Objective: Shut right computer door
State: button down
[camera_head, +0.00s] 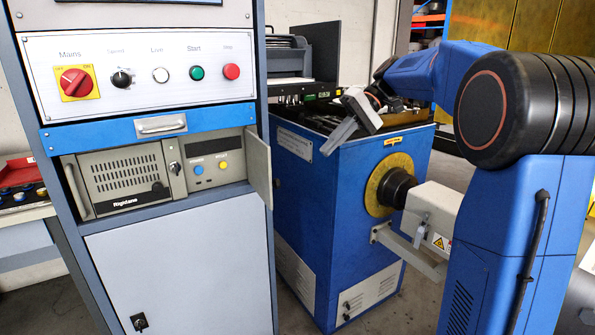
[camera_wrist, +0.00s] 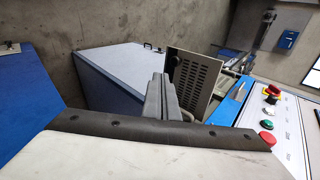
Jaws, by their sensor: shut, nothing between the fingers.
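The right computer door (camera_head: 258,167) is a beige panel, hinged at the right of the computer (camera_head: 200,165). It stands open, sticking out from the cabinet front. The wrist view shows a vented beige face that looks like this door (camera_wrist: 195,82). The left computer door (camera_head: 120,177), with its vent grille, looks shut. My gripper (camera_head: 338,137) is shut and empty, to the right of the open door and a little higher, with a gap between them in the head view. In the wrist view my gripper (camera_wrist: 160,98) overlaps the door's edge; contact cannot be told.
A blue drawer (camera_head: 165,126) with a handle and a button panel (camera_head: 140,75) sit above the computer. A grey lower cabinet door (camera_head: 180,270) is below it. The blue balancing machine (camera_head: 335,210) stands close at the right, under my gripper.

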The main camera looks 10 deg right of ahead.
aim_at(279, 187)
jog(key=a+r+x, duration=0.1)
jog(key=r+x, duration=0.1)
jog(key=x, duration=1)
jog(key=shift+s+a+f, duration=0.2)
jog(key=shift+s+a, duration=0.05)
jog(key=shift+a, duration=0.45)
jog(key=shift+a, duration=0.1)
